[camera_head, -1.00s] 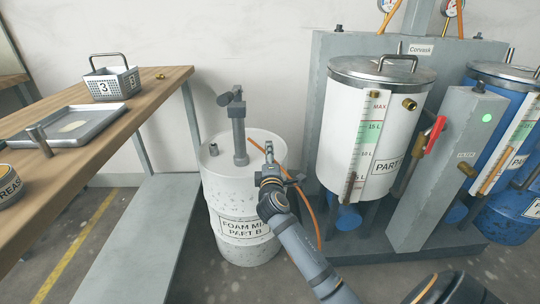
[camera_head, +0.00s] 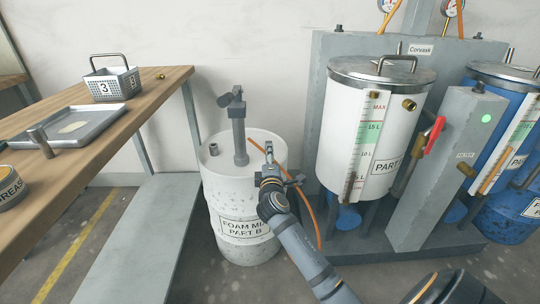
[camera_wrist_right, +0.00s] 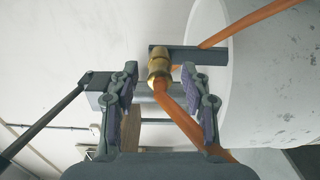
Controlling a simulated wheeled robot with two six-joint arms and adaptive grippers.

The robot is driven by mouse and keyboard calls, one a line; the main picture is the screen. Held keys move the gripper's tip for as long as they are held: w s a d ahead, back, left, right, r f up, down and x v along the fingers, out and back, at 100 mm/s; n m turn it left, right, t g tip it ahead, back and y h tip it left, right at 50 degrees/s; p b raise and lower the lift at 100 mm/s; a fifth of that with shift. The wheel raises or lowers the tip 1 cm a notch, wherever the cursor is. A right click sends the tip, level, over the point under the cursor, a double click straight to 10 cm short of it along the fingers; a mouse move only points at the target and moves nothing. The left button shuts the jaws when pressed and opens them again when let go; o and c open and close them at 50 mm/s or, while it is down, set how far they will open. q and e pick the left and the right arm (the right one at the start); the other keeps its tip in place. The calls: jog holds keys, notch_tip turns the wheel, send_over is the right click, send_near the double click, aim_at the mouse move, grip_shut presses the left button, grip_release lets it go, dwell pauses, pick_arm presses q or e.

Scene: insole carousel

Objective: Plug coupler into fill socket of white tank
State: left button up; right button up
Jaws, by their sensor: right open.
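The brass coupler (camera_wrist_right: 159,68) on an orange hose (camera_wrist_right: 182,118) sits at a grey bracket (camera_wrist_right: 205,56) beside the white drum in the right wrist view. My right gripper (camera_wrist_right: 160,72) is open, with one finger on each side of the coupler and visible gaps to it. In the head view my right gripper (camera_head: 269,160) is at the right side of the drum and mostly hides the coupler. The white tank (camera_head: 350,120) stands to the right, with a brass socket (camera_head: 409,104) high on its front. My left gripper is not in view.
The white drum (camera_head: 240,195) with a pump stands behind my right gripper. A grey post (camera_head: 440,170) with a red lever (camera_head: 434,136) stands right of the tank, before a blue tank (camera_head: 508,200). A wooden bench (camera_head: 90,150) is at left.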

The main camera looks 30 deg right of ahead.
dwell(0.3)
grip_shut()
jog(key=shift+s, duration=0.1)
jog(key=shift+p+v, duration=0.75)
jog(key=shift+v, duration=2.15)
